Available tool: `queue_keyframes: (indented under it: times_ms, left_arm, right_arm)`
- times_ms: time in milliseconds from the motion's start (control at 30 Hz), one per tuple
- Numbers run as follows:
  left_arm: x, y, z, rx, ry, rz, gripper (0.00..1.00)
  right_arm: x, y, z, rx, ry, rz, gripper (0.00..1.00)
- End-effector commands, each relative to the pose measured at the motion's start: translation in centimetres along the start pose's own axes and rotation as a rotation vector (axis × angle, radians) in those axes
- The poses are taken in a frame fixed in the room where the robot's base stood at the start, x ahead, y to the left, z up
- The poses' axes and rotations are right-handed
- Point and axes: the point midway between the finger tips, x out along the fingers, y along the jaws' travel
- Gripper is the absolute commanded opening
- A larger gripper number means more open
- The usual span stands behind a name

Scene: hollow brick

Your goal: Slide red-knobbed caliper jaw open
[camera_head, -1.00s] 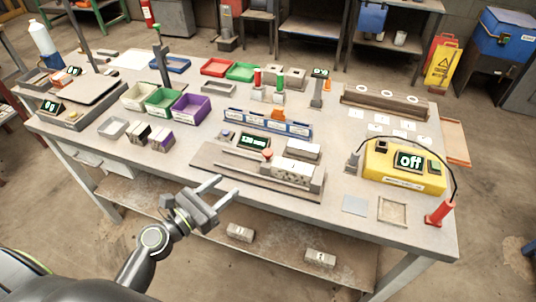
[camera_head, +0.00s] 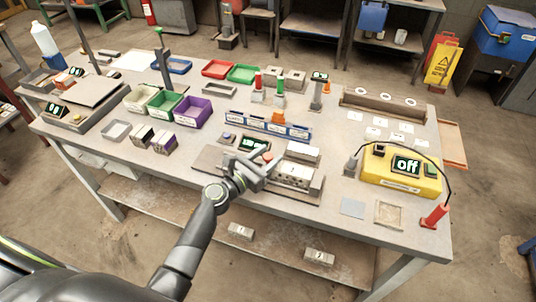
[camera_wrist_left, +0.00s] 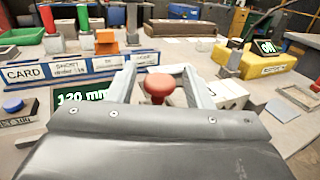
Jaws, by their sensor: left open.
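The caliper fixture (camera_head: 210,160) is a flat board with a rail near the front middle of the bench. Its red knob (camera_head: 268,158) shows beside my left gripper (camera_head: 252,157). In the left wrist view the red knob (camera_wrist_left: 158,86) stands upright between the open fingers of my left gripper (camera_wrist_left: 159,70), with a gap on both sides. A pale speckled brick (camera_head: 293,175) lies at the fixture's right part. My right gripper is out of view.
A blue card holder (camera_head: 268,125) stands behind the fixture. A yellow box with an "off" display (camera_head: 400,170) and cable is to the right. Colored bins (camera_head: 190,110) stand to the left. A grey block (camera_head: 302,152) is behind the brick.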

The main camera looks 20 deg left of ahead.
Motion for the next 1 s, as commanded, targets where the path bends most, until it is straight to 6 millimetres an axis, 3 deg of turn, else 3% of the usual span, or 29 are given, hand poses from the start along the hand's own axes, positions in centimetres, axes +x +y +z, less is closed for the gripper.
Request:
queue_keyframes:
  times_ms: [367,733,1000]
  left_arm:
    - [0.6,0.0,0.0,0.001,0.001,0.001,0.46]
    - [0.6,0.0,0.0,0.001,0.001,0.001,0.00]
    - [0.1,1.2,-0.2,0.005,0.002,0.001,0.00]
  right_arm:
    - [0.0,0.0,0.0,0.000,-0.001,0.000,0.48]
    - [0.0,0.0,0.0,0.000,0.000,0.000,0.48]
    - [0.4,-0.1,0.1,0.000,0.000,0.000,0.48]
